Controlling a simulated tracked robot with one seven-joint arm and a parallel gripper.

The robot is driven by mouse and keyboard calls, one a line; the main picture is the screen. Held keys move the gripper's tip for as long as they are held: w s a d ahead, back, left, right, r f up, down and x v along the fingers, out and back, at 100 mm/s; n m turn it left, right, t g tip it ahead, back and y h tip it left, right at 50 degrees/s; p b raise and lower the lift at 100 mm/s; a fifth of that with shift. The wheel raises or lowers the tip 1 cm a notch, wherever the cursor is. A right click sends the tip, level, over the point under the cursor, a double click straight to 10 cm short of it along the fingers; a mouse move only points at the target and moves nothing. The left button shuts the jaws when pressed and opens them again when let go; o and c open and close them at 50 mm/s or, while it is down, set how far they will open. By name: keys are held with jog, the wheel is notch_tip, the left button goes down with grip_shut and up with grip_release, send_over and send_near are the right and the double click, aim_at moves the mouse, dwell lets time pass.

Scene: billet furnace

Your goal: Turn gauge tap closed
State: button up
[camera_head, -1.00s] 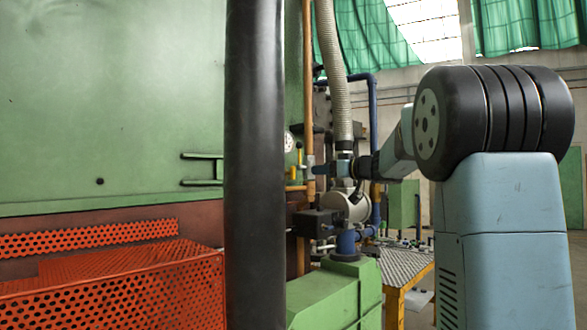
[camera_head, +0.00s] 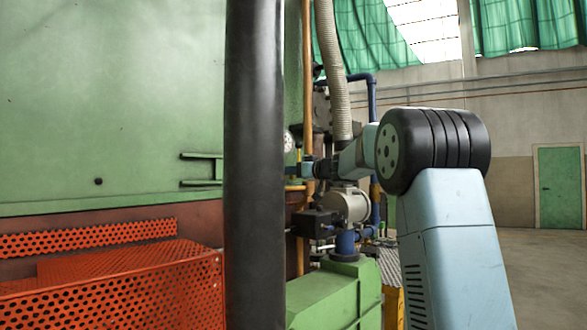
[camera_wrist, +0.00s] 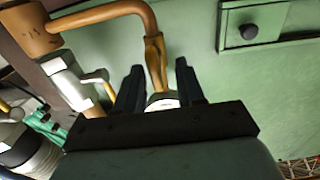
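In the wrist view my gripper (camera_wrist: 160,85) is open, its two dark fingers standing apart. A bent brass-coloured pipe (camera_wrist: 153,50) runs down between them in the picture. A small white rounded part (camera_wrist: 162,102), perhaps the gauge, shows at its end, mostly hidden by my gripper. A pale fitting with a tan lever-like piece (camera_wrist: 97,76) is left of the fingers; I cannot tell if this is the tap. In the head view the round white gauge (camera_head: 288,141) shows beside the black column. My gripper's tips there are hidden behind the column.
The black column (camera_head: 254,170) blocks part of the head view. The green furnace wall (camera_head: 110,100) stands behind. An orange perforated basket (camera_head: 110,290) is at lower left. A ribbed hose (camera_head: 333,80) and blue pipe (camera_head: 372,100) are close to my arm. Open floor lies at right.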

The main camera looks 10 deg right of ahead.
jog(key=shift+w+f, duration=0.2)
jog(key=shift+w, duration=0.25)
jog(key=shift+s+a+r, duration=0.1)
jog(key=c, duration=0.3)
grip_shut()
jog(key=shift+a, duration=0.15)
